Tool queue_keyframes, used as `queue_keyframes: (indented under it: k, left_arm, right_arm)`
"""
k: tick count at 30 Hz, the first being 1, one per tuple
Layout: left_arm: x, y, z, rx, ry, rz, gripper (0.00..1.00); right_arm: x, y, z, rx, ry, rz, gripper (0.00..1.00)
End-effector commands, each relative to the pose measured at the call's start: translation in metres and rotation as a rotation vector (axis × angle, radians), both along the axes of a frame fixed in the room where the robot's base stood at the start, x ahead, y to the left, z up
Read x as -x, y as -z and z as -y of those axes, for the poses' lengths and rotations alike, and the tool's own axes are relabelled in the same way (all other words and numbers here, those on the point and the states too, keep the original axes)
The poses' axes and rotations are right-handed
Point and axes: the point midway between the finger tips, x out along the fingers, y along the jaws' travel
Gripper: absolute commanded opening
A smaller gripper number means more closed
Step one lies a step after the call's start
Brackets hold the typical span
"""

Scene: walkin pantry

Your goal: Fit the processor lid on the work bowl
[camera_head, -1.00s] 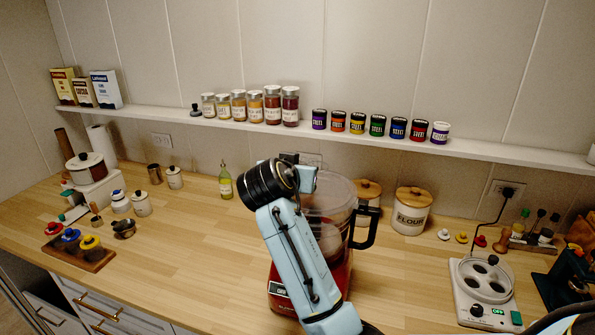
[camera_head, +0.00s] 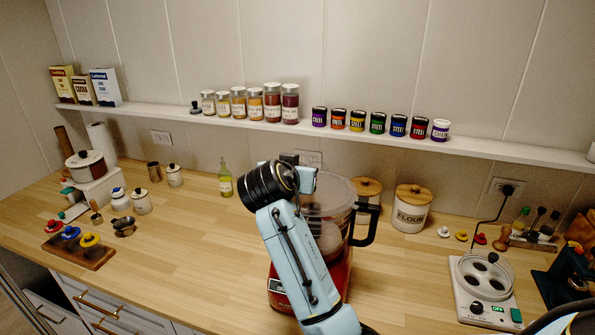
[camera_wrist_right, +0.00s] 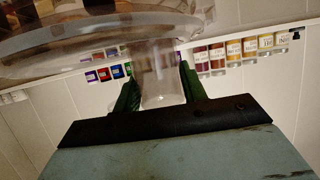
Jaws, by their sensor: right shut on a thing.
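The food processor has a red base (camera_head: 336,277) and a clear work bowl (camera_head: 331,238) with a black handle on its right. The clear round lid (camera_head: 338,188) is at the top of the bowl. My right gripper (camera_wrist_right: 160,92) has its green fingers on either side of the lid's clear tube (camera_wrist_right: 162,88) and is shut on it. In the right wrist view the lid's disc (camera_wrist_right: 90,38) fills the upper left. My right arm hides the bowl's left side in the head view. I cannot tell whether the lid is seated or just above the rim. My left gripper is not in view.
A flour canister (camera_head: 411,214) and another wooden-lidded canister (camera_head: 367,190) stand close behind and right of the processor. A white egg cooker (camera_head: 484,280) is at the right. A green bottle (camera_head: 225,183) is to the left. The counter's left middle is clear. A shelf (camera_head: 400,136) runs above.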

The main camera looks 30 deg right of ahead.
Motion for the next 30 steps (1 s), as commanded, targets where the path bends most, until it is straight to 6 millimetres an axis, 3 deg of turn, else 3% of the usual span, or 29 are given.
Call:
queue_keyframes:
  k: [14,15,19,30]
  left_arm:
    - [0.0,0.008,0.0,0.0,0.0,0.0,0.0]
    - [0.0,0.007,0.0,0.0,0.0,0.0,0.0]
    - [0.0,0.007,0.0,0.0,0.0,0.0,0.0]
    - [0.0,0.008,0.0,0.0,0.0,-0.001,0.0]
  right_arm:
    - [0.0,0.012,0.0,0.001,0.0,0.001,0.12]
    - [0.0,0.011,0.0,0.0,0.0,0.001,0.47]
    - [0.0,0.011,0.0,0.001,0.0,0.001,0.64]
    - [0.002,0.011,-0.003,-0.001,-0.001,0.0,0.67]
